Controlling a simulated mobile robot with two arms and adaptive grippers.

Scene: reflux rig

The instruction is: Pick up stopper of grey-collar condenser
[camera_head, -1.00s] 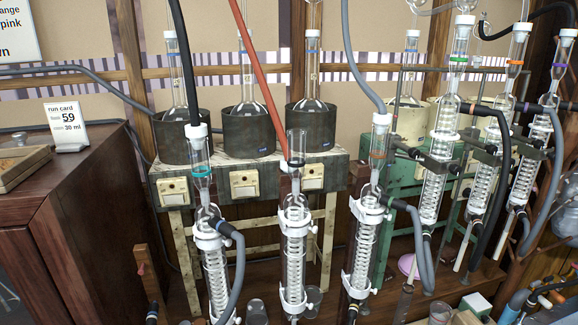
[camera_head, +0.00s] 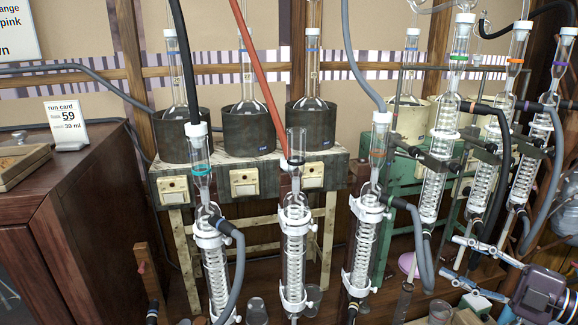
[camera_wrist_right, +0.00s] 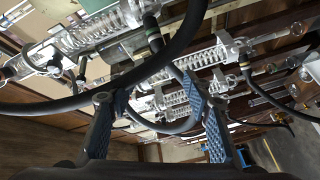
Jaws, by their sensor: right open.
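The middle front condenser (camera_head: 293,250) has a dark grey band (camera_head: 296,161) on its neck, and its dark upper tube looks open at the top. A red hose (camera_head: 262,85) comes down to a white piece (camera_head: 284,165) beside this neck. That piece may be the stopper, but the neck partly hides it. My right gripper (camera_head: 456,261) is open at the lower right, well right of this condenser. In the right wrist view its fingers (camera_wrist_right: 148,92) are apart with nothing gripped. A black hose passes across the view near them. My left gripper is not in view.
Front condensers with teal (camera_head: 202,170) and orange-brown (camera_head: 377,155) bands flank the middle one, each with a white stopper and hose. Several more condensers (camera_head: 437,180) stand at the right. Flasks in dark heaters (camera_head: 248,132) are behind. Small glass cups (camera_head: 257,310) stand in front.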

